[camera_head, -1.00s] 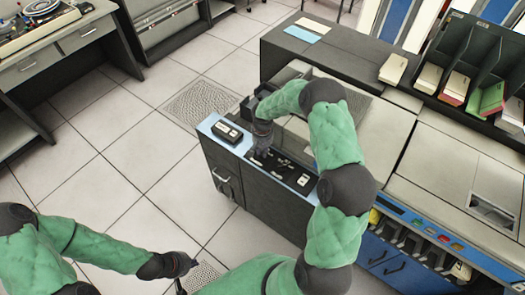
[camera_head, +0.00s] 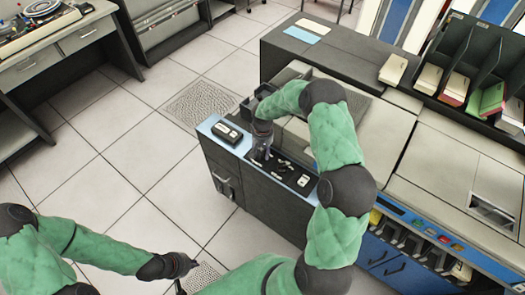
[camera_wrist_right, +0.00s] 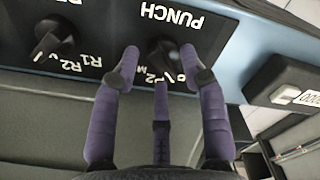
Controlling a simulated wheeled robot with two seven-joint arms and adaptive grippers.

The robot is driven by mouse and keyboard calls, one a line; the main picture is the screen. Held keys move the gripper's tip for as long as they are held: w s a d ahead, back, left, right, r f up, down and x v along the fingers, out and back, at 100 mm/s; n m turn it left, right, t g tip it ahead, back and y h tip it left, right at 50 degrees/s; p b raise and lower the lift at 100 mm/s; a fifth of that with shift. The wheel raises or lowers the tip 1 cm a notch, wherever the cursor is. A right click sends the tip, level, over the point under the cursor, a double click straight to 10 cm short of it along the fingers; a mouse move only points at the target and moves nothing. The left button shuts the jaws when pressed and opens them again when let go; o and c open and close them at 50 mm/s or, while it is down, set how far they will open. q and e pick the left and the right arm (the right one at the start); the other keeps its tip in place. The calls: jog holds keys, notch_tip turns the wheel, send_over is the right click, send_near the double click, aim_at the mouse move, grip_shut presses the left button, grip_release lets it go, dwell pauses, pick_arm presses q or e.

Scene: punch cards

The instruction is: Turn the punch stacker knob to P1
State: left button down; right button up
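The punch stacker knob (camera_wrist_right: 163,52) is dark and sits on the black panel under the upside-down "PUNCH" label in the right wrist view. Labels beside it are partly covered; "P2" can be read, but the knob's pointer direction is hidden. My right gripper (camera_wrist_right: 160,66) is open with purple-padded fingers on either side of the knob; contact is unclear. In the head view my right gripper (camera_head: 262,150) is over the panel's left part. My left gripper (camera_head: 182,268) is low at the left, over the floor, away from the machine; its fingers are too small to judge.
A second black knob (camera_wrist_right: 52,40) labelled R1 and R2 stands to the left in the wrist view. A dark boxy device (camera_head: 228,131) lies on the blue ledge beside the panel. Card bins (camera_head: 480,80) stand at the right. The floor (camera_head: 150,160) at left is open.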

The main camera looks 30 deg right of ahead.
aim_at(262, 153)
notch_tip(262, 153, up, 12)
dwell(0.7)
jog(key=shift+f, duration=0.1)
dwell(0.3)
